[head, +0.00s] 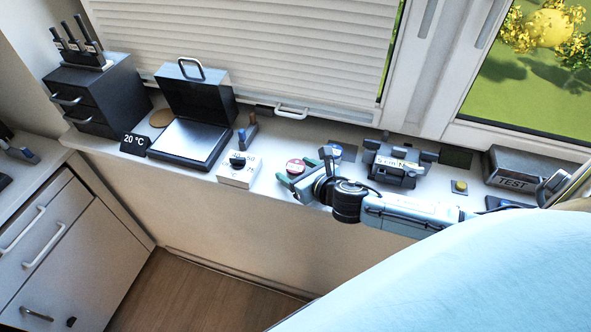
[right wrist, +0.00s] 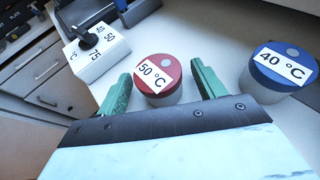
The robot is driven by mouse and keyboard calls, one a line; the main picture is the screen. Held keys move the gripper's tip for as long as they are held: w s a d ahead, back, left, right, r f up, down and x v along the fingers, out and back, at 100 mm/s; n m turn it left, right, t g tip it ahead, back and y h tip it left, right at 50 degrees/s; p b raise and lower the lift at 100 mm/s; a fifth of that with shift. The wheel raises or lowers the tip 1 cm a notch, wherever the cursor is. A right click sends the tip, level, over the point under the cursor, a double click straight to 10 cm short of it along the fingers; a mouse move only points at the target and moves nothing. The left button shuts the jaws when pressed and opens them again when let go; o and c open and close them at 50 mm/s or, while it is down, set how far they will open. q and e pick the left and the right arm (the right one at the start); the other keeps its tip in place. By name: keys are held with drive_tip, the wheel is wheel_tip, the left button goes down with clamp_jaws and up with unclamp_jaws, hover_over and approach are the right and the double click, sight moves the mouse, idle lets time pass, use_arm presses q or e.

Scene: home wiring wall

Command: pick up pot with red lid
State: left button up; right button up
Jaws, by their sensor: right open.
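The pot with the red lid (head: 295,166) stands on the white sill in the head view. In the right wrist view the red-lidded pot (right wrist: 158,78) has a white label reading 50 °C and a pale body. My right gripper (head: 305,171) is open, with its green fingers close to this pot. In the right wrist view the fingers of my right gripper (right wrist: 160,82) lie one on each side of the pot, with gaps visible; whether they reach down around its body I cannot tell. My left gripper is not in view.
A blue-lidded pot (right wrist: 283,68) labelled 40 °C stands to the right. A white box with a black knob (head: 240,168) stands left of the red-lidded pot. An open black case (head: 190,140) is farther left. A grey device (head: 397,163) stands to the right.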

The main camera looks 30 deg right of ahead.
drive_tip(key=c, duration=1.1)
